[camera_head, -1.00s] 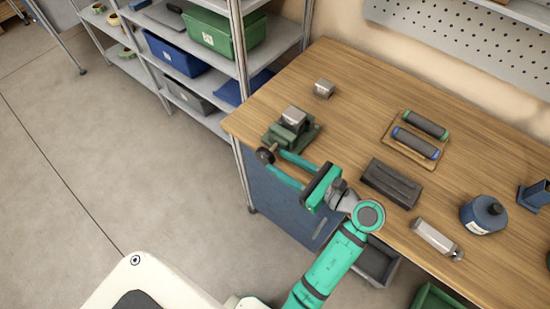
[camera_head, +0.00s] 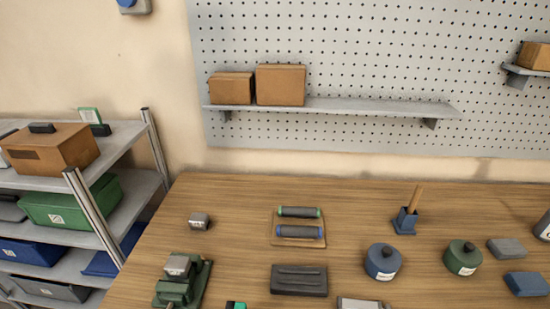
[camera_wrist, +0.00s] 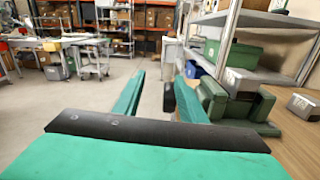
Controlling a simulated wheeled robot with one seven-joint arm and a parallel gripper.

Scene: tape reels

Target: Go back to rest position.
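My gripper (camera_wrist: 160,92) shows in the wrist view with its two green fingers apart and floor visible between them. It is open and I see nothing held. It is near the workbench (camera_wrist: 300,145) edge, left of a green vise (camera_wrist: 215,98). A small dark round part shows beside the right finger; I cannot tell whether they touch. In the head view only a small green piece, probably of my arm, shows at the bottom edge. The vise (camera_head: 183,291) there stands on the bench (camera_head: 232,240) with a grey metal block (camera_head: 177,265) in its top.
A small metal block (camera_head: 199,221), a board with two rollers (camera_head: 298,231), a dark block (camera_head: 299,280), a blue canister (camera_head: 383,262) and a green canister (camera_head: 463,258) stand on the bench. A shelf rack (camera_head: 92,218) is left. Open floor (camera_wrist: 90,105) lies beyond my gripper.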

